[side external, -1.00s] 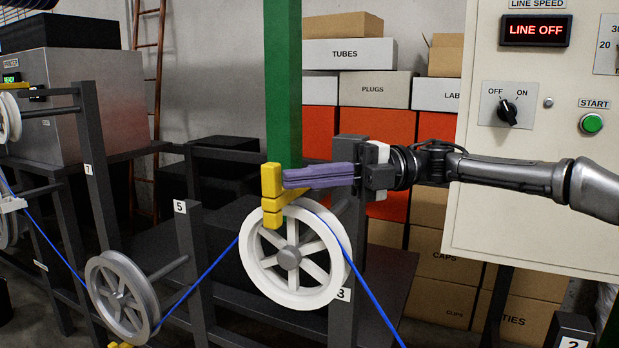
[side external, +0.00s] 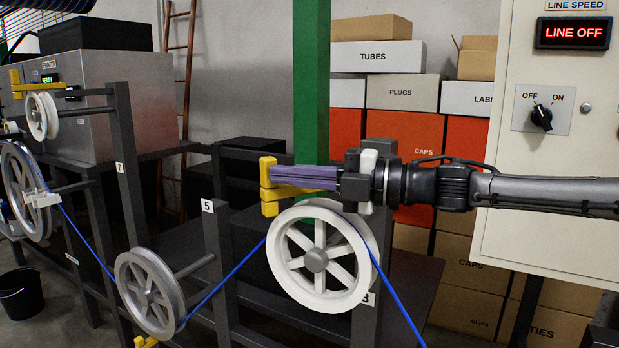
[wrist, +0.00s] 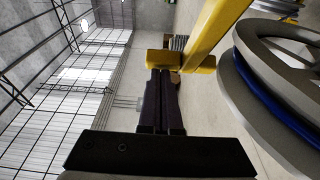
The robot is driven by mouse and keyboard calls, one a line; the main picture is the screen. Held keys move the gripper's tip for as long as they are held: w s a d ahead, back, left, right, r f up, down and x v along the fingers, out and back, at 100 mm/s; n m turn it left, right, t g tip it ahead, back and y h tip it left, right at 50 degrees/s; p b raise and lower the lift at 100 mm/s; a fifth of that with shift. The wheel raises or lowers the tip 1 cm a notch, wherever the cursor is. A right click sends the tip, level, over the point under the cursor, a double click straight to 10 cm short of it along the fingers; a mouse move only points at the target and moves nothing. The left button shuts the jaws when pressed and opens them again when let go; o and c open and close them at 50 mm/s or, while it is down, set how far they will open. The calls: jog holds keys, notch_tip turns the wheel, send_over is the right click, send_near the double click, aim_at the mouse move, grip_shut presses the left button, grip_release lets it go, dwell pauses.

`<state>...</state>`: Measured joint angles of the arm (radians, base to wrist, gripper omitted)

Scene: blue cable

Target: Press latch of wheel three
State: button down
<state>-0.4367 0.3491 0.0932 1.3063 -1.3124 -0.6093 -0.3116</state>
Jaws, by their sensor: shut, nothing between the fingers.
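Wheel three, a white spoked wheel (side external: 287,270), hangs on the dark post labelled 3. The blue cable (side external: 390,290) runs over it; the wrist view shows the cable (wrist: 268,95) in the groove of the wheel (wrist: 236,95). The yellow latch (side external: 268,195) lies above the wheel, its end block sticking out to the left. In the wrist view its block (wrist: 158,57) and bar (wrist: 215,32) show ahead. My gripper (side external: 272,178) is shut and empty. Its purple fingers lie nearly level, tips at the latch's end block, apparently touching it; the exact contact is hidden.
A green column (side external: 311,80) stands behind the latch. The control panel (side external: 570,200) stands at the right, reading LINE OFF. Grey wheel five (side external: 150,290) and other wheels are at the left. Stacked boxes (side external: 404,92) fill the back.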

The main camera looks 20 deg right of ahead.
aim_at(277, 187)
jog(key=w+m+t+h, duration=0.1)
jog(key=t, duration=0.1)
jog(key=w+a+m+t+h, duration=0.1)
jog(key=w+m, duration=0.1)
jog(key=shift+a+t+h, duration=0.2)
jog(key=shift+t+h, duration=0.2)
jog(key=shift+w+a, duration=0.15)
jog(key=shift+w, duration=1.1)
jog(key=shift+w+a, duration=0.1)
jog(key=shift+w, duration=1.2)
jog(key=shift+h, duration=0.3)
jog(key=shift+w+d+m+t+h, duration=0.25)
jog(key=shift+w+m+t+h, duration=0.4)
jog(key=shift+w+m+h, duration=0.25)
jog(key=shift+w+d+m+t+h, duration=0.25)
jog(key=shift+w+m+t+h, duration=0.45)
jog(key=shift+h, duration=0.35)
jog(key=shift+w+d+m+t+h, duration=0.25)
jog(key=shift+w+m+t+h, duration=0.4)
jog(key=shift+w+m+h, duration=0.25)
jog(key=shift+s, duration=0.1)
